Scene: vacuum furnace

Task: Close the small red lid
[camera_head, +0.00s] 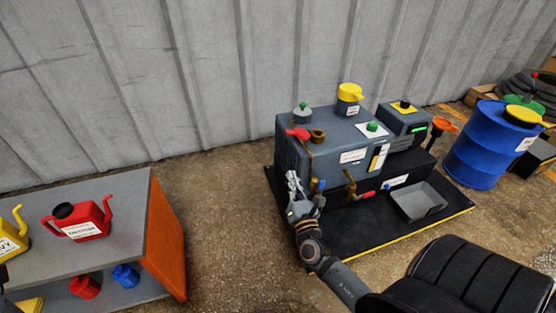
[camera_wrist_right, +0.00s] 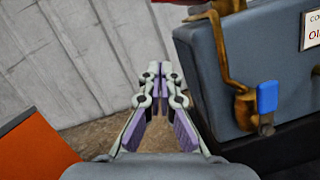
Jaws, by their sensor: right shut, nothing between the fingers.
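The small red lid (camera_head: 297,133) is on top of the grey-blue machine (camera_head: 292,155), beside the round brass filler opening (camera_head: 318,136) and not over it. My right gripper (camera_head: 293,178) is shut and empty in front of the machine's left front, below the lid. In the right wrist view its fingertips (camera_wrist_right: 160,68) meet with nothing between them, left of the machine body (camera_wrist_right: 205,60). A red part shows at the top edge there, mostly cut off. My left gripper is not in view.
A brass pipe (camera_wrist_right: 226,60) with a blue-handled valve (camera_wrist_right: 267,97) runs down the machine front. A red-handled valve (camera_head: 364,196) and a grey tray (camera_head: 418,201) are to the right. An orange-sided table (camera_head: 166,235) stands left, with clear floor between.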

